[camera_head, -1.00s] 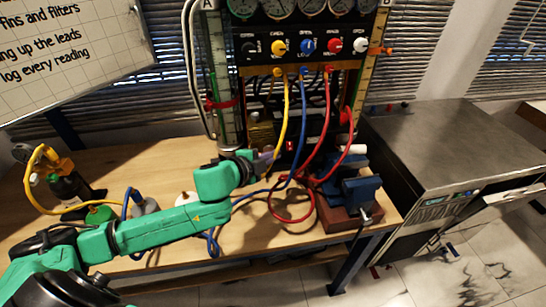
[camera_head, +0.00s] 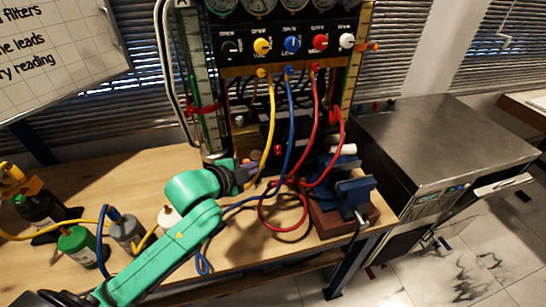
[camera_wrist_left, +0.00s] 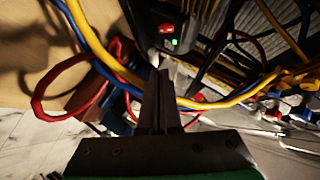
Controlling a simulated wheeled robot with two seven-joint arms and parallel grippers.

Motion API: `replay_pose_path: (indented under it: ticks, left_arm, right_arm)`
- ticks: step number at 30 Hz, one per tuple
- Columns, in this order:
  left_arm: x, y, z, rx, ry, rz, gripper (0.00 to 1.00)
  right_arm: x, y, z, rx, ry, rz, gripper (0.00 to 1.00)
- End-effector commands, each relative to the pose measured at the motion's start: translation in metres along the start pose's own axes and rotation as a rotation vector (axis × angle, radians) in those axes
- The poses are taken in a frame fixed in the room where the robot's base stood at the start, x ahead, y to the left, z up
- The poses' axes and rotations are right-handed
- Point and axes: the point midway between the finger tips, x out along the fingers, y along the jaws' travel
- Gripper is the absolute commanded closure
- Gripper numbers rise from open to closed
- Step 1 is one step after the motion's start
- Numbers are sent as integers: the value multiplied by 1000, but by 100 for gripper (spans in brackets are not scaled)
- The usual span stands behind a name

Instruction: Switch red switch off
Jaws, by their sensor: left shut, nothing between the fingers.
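The red switch (camera_wrist_left: 166,28) sits on a dark box at the top of the left wrist view, with a lit green light (camera_wrist_left: 174,43) beside it. In the head view the red switch (camera_head: 277,150) is a small red spot low on the rig, just beyond my left gripper (camera_head: 256,166). In the left wrist view my left gripper (camera_wrist_left: 160,72) is shut and empty, its tips pointing toward the switch, with a small gap seeming to remain. I cannot tell which way the rocker is tilted. My right gripper is not in view.
Blue, yellow and red hoses (camera_head: 273,120) hang close around the left gripper. A blue vise (camera_head: 347,191) stands right of it on the wooden bench (camera_head: 120,180). Green and grey canisters (camera_head: 78,245) stand at left. A metal cabinet (camera_head: 440,135) is at right.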

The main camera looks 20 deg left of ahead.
Motion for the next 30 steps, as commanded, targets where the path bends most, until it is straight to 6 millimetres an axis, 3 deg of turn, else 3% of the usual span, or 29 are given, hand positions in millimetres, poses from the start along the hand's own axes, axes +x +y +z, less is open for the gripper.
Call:
replay_pose_path:
  ticks: [5,15,21,30]
  left_arm:
    - [24,-3,-2,-2,1,-2,100]
    - [100,-2,-2,-2,1,0,100]
    - [121,-2,22,2,-1,0,100]
    - [126,0,28,1,0,-1,100]
  right_arm:
    - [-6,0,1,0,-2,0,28]
    - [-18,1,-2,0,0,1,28]
    - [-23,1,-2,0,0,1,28]
    - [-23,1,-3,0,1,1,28]
